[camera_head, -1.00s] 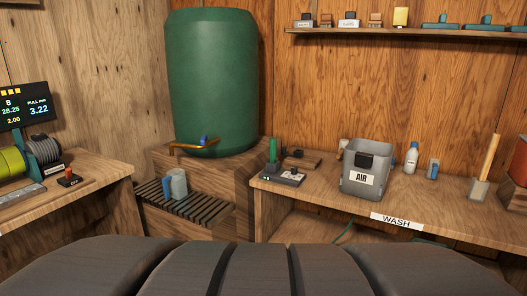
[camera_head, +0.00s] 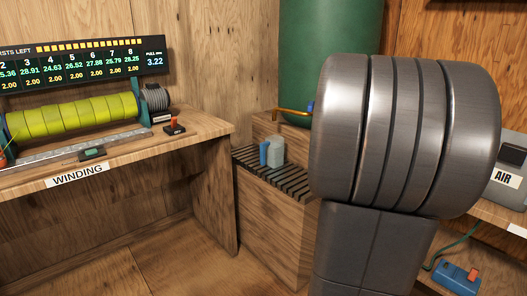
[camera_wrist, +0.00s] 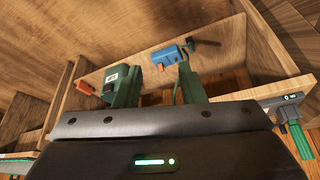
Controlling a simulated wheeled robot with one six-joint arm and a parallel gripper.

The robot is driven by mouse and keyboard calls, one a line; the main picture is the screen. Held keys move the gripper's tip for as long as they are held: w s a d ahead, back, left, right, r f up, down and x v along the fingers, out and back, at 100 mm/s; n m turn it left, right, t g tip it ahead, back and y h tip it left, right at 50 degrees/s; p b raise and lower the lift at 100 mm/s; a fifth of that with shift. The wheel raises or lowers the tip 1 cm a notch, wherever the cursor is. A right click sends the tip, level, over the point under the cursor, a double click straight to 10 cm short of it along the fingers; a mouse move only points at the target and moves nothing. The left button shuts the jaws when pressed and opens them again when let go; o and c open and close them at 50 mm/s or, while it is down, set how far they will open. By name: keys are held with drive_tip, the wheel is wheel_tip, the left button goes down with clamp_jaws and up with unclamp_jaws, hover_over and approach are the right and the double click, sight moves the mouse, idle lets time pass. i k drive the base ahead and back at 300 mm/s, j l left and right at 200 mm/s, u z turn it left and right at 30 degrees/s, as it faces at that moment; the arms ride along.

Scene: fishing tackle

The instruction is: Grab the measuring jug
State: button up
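The likely measuring jug (camera_head: 276,148) is a small pale grey-blue vessel with a blue part on its left side. It stands upright on the dark slatted top of a wooden stand (camera_head: 268,212), below the green barrel, in the head view. I cannot make out markings on it. My gripper (camera_wrist: 156,88) shows in the wrist view with its two green fingers apart and nothing between them. It is over the space under a wooden bench, and the jug is not in that view. In the head view, my grey arm hides the gripper and part of the stand's right side.
The winding bench (camera_head: 110,160) stands at left with yellow spools (camera_head: 75,115). The green barrel (camera_head: 310,60) is behind the stand. The grey AIR bin (camera_head: 510,170) is at right. Floor in front of the stand is clear.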

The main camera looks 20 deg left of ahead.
sight(272, 150)
drive_tip(key=i+j+u, duration=0.2)
drive_tip(key=i+j, duration=0.15)
drive_tip(key=i+j+u, duration=0.15)
drive_tip(key=i+j, duration=0.15)
drive_tip(key=i, duration=0.25)
drive_tip(key=i+j+u, duration=0.2)
drive_tip(key=i, duration=0.25)
drive_tip(key=i+j+u, duration=0.15)
drive_tip(key=i, duration=0.35)
drive_tip(key=k+j, duration=0.05)
